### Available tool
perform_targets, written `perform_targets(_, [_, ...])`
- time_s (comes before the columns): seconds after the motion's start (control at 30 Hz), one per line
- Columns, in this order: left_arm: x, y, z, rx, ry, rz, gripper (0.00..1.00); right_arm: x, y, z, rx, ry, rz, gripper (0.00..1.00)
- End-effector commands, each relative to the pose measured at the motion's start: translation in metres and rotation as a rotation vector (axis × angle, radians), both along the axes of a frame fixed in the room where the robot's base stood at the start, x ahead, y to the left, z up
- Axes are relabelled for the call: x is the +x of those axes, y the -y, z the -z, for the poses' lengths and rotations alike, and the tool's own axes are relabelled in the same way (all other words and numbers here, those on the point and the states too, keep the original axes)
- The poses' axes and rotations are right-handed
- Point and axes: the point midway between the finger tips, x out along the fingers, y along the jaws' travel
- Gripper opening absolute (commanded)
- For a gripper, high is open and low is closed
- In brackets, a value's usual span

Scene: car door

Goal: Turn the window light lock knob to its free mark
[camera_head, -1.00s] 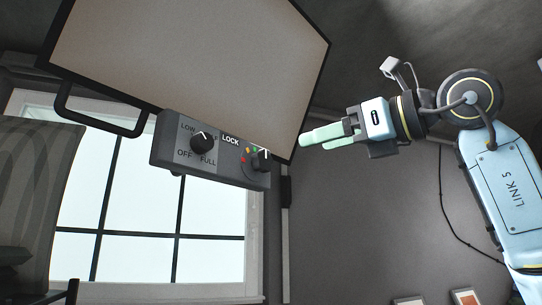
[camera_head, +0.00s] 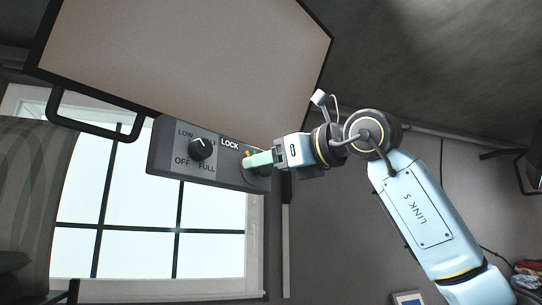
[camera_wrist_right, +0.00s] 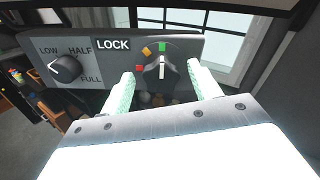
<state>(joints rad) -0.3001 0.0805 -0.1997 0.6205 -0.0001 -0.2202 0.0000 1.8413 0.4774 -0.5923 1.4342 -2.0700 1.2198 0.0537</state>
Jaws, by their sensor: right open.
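The lock knob (camera_wrist_right: 155,70) is dark with a white stripe, on the grey panel beside the word LOCK. Red (camera_wrist_right: 141,69), orange (camera_wrist_right: 147,51) and green (camera_wrist_right: 163,47) marks surround it. In the right wrist view the stripe runs nearly upright below the green mark; I cannot tell exactly which mark it points to. My right gripper (camera_head: 250,160) is open at the panel, with pale green fingers on either side of the knob in the right wrist view (camera_wrist_right: 160,72). Contact is not clear. In the head view the fingers hide most of the knob. My left gripper is not in view.
The grey control panel (camera_head: 222,178) hangs under a large framed board (camera_head: 190,60). A second knob (camera_head: 201,149), marked LOW, HALF, FULL and OFF, sits to the left. A black handle bar (camera_head: 92,121) is further left. A window (camera_head: 150,240) lies behind.

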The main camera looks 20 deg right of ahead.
Motion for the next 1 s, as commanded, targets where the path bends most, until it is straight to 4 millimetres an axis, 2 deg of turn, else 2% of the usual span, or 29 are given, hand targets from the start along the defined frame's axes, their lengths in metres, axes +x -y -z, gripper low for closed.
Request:
perform_targets(0.27, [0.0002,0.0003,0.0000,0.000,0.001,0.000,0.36,0.0010,-0.0005,0.0005,0.000,0.000,0.000,0.61])
perform_targets(0.6, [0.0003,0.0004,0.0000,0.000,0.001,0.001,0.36,0.0006,-0.0005,0.0002,0.001,-0.001,-0.001,0.18])
perform_targets(1.0, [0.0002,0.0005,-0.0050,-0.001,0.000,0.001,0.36,0.0005,-0.0006,-0.0005,-0.072,0.041,0.000,0.18])
